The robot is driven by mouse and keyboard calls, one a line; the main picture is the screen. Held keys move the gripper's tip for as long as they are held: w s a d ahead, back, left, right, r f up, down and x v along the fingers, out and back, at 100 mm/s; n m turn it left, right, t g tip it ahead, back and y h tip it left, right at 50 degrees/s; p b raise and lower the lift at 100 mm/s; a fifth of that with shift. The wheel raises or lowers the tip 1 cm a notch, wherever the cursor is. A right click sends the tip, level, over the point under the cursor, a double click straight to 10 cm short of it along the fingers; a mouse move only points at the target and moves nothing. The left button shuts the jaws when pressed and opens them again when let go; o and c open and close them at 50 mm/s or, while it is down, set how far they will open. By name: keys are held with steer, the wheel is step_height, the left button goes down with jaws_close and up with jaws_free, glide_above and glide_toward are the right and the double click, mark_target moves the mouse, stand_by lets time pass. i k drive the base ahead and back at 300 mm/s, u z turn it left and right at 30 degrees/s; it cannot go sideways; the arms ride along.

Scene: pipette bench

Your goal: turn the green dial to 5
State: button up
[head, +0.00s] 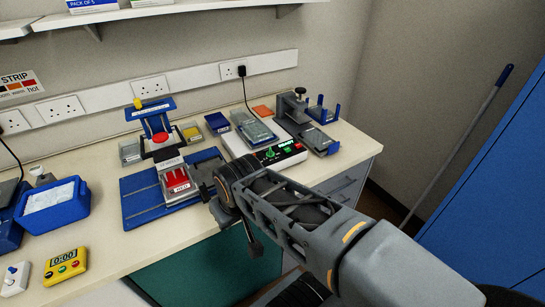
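The green dial (270,153) is small and sits on the front panel of a white bench device (240,146). A green-lit display and a red mark are to its right on the same panel. The number the dial points to is too small to read. My arm reaches in from the lower right, and its end is in front of and just left of the device. My gripper (222,190) is a dark shape at that end, apart from the dial in the picture.
A blue tray (134,187) with a red-topped block (178,183) lies left of my gripper. A grey clamp-like device (300,115) stands right of the white device. A blue box (52,205) and yellow timer (66,265) are at the left. The bench front between is clear.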

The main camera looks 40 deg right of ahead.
mark_target(270, 153)
steer(key=u, duration=0.3)
steer(key=k, duration=0.3)
steer(key=z, duration=1)
steer(key=i, duration=0.4)
